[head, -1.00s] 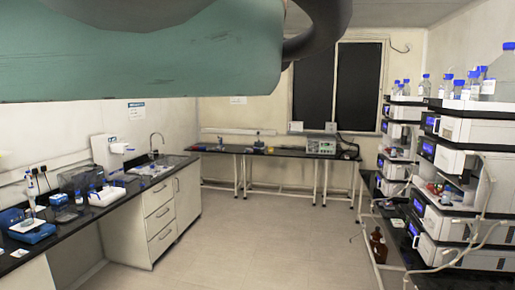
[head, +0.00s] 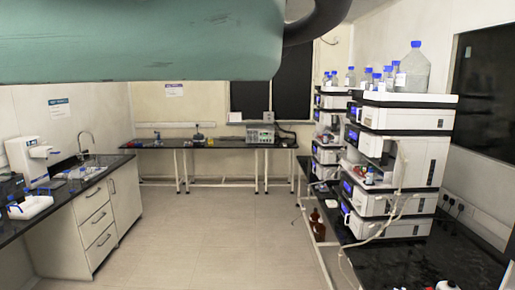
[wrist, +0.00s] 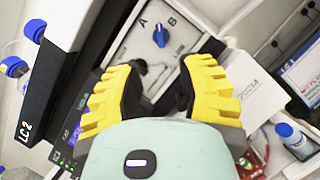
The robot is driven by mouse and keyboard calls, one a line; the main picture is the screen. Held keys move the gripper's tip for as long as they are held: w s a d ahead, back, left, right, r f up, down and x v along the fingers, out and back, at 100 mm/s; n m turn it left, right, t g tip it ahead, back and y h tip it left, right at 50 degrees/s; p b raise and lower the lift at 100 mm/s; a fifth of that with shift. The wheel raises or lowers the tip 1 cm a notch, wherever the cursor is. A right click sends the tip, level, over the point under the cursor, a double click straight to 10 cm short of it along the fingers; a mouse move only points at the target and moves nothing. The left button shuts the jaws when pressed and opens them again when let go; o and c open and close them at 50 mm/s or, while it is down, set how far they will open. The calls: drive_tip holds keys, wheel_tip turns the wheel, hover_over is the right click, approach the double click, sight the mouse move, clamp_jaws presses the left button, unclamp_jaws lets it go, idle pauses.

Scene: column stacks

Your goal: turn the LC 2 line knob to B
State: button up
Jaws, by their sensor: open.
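In the wrist view, a small blue knob (wrist: 160,38) sits on a grey panel (wrist: 140,47) with the letters A on its left and B on its right. I cannot tell clearly which letter the knob points to. A label reading LC-2 (wrist: 25,131) is on the dark edge at the lower left. My gripper (wrist: 158,85) is open, its two yellow fingers apart with nothing between them. The knob is beyond the fingertips, roughly in line with the gap and not touched. The head view does not show the knob or the gripper.
In the head view, a near instrument stack (head: 405,145) and a farther stack (head: 328,130) stand on the right bench, with bottles on top. Brown bottles (head: 318,225) stand low beside the bench. The floor (head: 215,235) in the middle is clear. A sink counter (head: 95,205) is on the left.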

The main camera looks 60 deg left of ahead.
drive_tip(key=shift+p+x, duration=2.15)
drive_tip(key=shift+x, duration=2.7)
drive_tip(key=shift+o, duration=0.3)
drive_tip(key=shift+d, duration=0.1)
clamp_jaws()
